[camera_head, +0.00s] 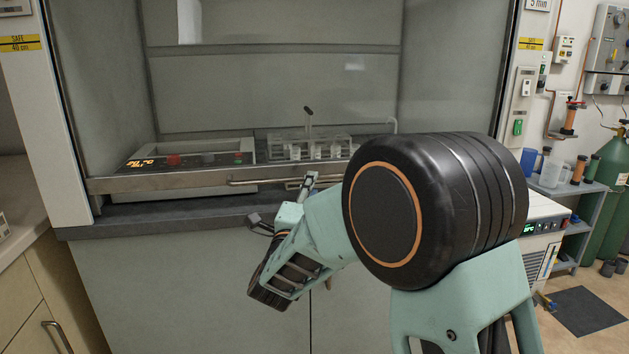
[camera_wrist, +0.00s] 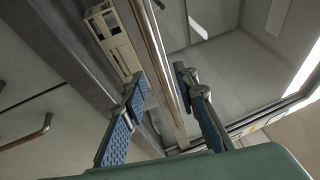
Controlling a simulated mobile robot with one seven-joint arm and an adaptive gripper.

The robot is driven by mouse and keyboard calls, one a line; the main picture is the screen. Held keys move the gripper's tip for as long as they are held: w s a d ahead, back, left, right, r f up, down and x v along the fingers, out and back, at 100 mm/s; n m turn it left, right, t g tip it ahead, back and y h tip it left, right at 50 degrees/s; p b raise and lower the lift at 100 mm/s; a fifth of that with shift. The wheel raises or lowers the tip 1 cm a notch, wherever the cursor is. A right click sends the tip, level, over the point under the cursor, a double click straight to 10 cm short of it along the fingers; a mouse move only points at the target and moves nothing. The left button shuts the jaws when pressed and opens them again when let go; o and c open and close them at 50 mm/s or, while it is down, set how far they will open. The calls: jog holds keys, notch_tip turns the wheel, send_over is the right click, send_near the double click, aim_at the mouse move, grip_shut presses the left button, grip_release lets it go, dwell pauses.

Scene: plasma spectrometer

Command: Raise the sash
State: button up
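The sash is a clear pane whose metal bottom rail (camera_head: 150,183) sits low, just above the hood's sill. A thin bar handle (camera_head: 258,181) runs along the rail's front. In the head view my gripper (camera_head: 304,188) is at the right part of this handle, partly hidden by my arm. In the wrist view my gripper (camera_wrist: 159,76) has its two blue-padded fingers apart. A long metal rail (camera_wrist: 158,55) runs diagonally between them. I cannot tell whether either finger touches it.
Behind the sash are a control panel (camera_head: 190,160) with lit orange digits and a rack of clear glassware (camera_head: 305,147). The dark sill (camera_head: 150,218) lies below. A shelf cart (camera_head: 588,215) and green gas cylinder (camera_head: 608,185) stand at right.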

jog(key=shift+x, duration=2.4)
grip_shut()
